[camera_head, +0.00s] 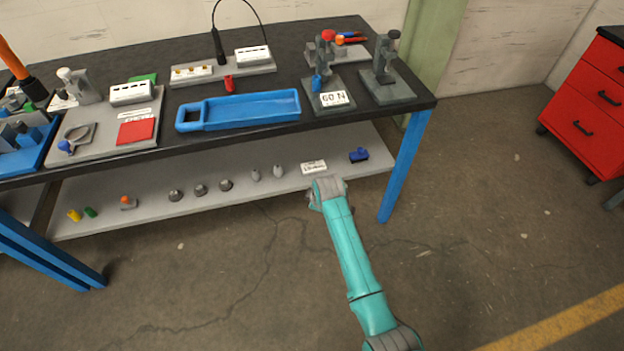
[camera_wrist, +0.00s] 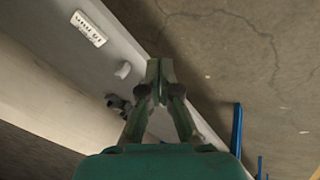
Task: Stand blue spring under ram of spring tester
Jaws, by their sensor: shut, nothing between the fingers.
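The spring tester (camera_head: 325,67) stands at the bench's right part, a grey upright with a red knob and a "60 N" card at its foot. A small blue piece (camera_head: 317,83), which looks like the blue spring, is at the left of the tester's base, below the head. I cannot tell whether it is directly under the ram or upright. My gripper (camera_head: 327,184) is low at the front edge of the lower shelf, far below the tester. In the wrist view its fingers (camera_wrist: 160,68) are together and hold nothing.
The bench top also bears a blue tray (camera_head: 240,111), a red cylinder (camera_head: 228,83) and another grey press (camera_head: 386,70). The lower shelf (camera_head: 150,200) carries several small parts, a label card (camera_head: 314,167) and a blue block (camera_head: 358,155). Open floor lies in front.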

